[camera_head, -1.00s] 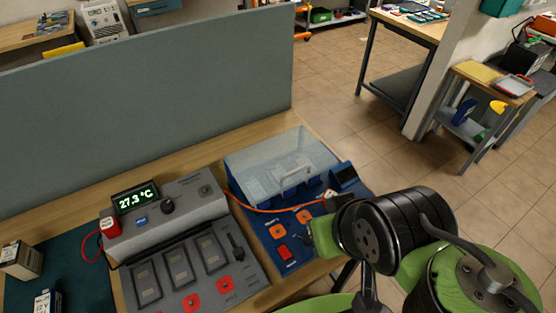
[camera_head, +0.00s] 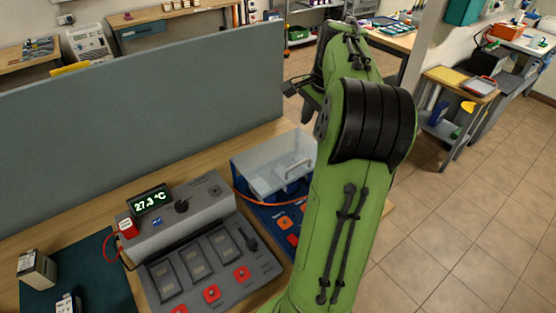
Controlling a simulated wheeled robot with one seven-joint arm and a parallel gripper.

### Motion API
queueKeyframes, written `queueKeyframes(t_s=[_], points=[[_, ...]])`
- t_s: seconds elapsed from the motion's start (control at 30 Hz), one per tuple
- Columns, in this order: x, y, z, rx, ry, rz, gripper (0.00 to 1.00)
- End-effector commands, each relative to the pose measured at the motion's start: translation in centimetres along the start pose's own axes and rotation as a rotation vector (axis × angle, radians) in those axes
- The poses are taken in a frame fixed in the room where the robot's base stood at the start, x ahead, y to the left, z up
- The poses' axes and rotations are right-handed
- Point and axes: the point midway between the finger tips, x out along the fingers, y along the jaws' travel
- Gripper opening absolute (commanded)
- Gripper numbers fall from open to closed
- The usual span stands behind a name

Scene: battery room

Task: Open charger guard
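The charger guard (camera_head: 262,166) is a clear, box-like cover with a pale handle (camera_head: 298,169). It sits lowered over the back of the blue charger (camera_head: 270,214) on the bench. My green and black arm hides the right side of the guard and charger. My gripper (camera_head: 297,100) shows only as dark parts at the end of the arm, above and behind the guard and apart from it. Its fingers are small and partly hidden, so I cannot tell whether they are open. I see nothing held in it.
A grey charger unit (camera_head: 205,255) with a 27.3 °C display (camera_head: 150,200) stands left of the blue charger. A tall grey partition (camera_head: 140,110) stands behind the bench. Tiled floor is clear at right.

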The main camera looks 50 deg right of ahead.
Motion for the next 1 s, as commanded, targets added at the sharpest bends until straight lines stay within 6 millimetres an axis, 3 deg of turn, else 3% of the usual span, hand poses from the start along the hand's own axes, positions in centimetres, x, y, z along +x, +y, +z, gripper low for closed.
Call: queueKeyframes(t_s=[0.4, 0.6, 0.77, 1.0], points=[[10.1, 0.1, 0.2, -0.007, -0.003, 0.004, 0.38], [14.1, 0.0, 0.2, -0.009, -0.002, 0.003, 0.38], [15.3, 0.0, 0.2, -0.009, 0.001, 0.001, 0.38], [15.3, 0.0, 0.2, -0.009, 0.001, 0.001, 0.37]])
